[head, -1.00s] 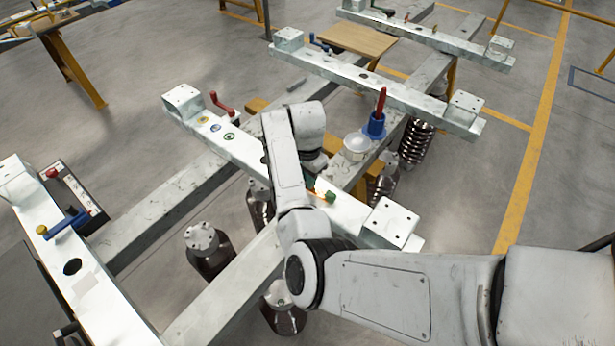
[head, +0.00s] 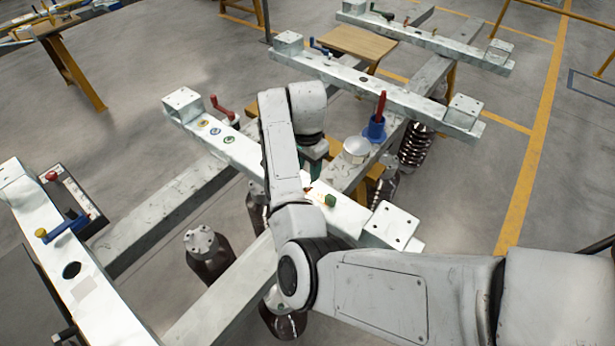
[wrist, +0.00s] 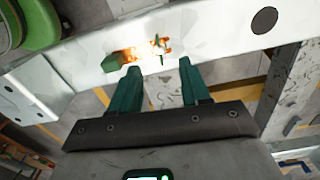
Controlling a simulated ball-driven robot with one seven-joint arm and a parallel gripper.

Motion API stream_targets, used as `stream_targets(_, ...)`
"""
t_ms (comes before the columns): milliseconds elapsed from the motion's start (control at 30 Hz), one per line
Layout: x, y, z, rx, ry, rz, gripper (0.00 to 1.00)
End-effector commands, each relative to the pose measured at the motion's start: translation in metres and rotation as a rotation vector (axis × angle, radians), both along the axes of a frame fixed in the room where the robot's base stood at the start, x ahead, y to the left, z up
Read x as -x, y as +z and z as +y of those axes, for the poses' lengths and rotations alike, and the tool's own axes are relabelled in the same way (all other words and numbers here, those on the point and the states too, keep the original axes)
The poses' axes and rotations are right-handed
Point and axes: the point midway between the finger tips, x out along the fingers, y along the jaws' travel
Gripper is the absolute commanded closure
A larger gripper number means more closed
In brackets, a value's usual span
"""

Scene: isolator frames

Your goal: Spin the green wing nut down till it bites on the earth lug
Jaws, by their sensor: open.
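My gripper (wrist: 158,68) is open, its two dark green fingers pointing at the white cross beam with nothing between them. Just beyond the fingertips, a small copper-orange fitting with a short upright part (wrist: 161,46) is on the beam, apparently the earth lug. It shows as an orange spot in the head view (head: 308,188). A green piece (wrist: 119,60) with an orange glint sits beside it, also seen in the head view (head: 330,200). Whether this piece is the wing nut, or a smaller nut is on the fitting, I cannot tell. In the head view my arm hides most of the gripper.
A blue holder with a red handle (head: 376,127) and a pale round can (head: 356,150) stand behind my arm. Dark cylinders (head: 208,250) sit below. A dark round hole (wrist: 265,20) is farther along the beam.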

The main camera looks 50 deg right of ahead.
Motion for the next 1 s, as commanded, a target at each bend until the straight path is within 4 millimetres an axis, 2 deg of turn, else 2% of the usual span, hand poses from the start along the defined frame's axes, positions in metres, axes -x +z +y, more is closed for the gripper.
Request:
stream_targets(100, -0.001, 0.022, -0.001, 0.002, -0.002, -0.004, 0.54)
stream_targets(333, 0.000, 0.046, 0.000, 0.001, 0.000, -0.001, 0.54)
stream_targets(1000, 0.000, 0.048, -0.001, 0.002, 0.001, 0.000, 0.54)
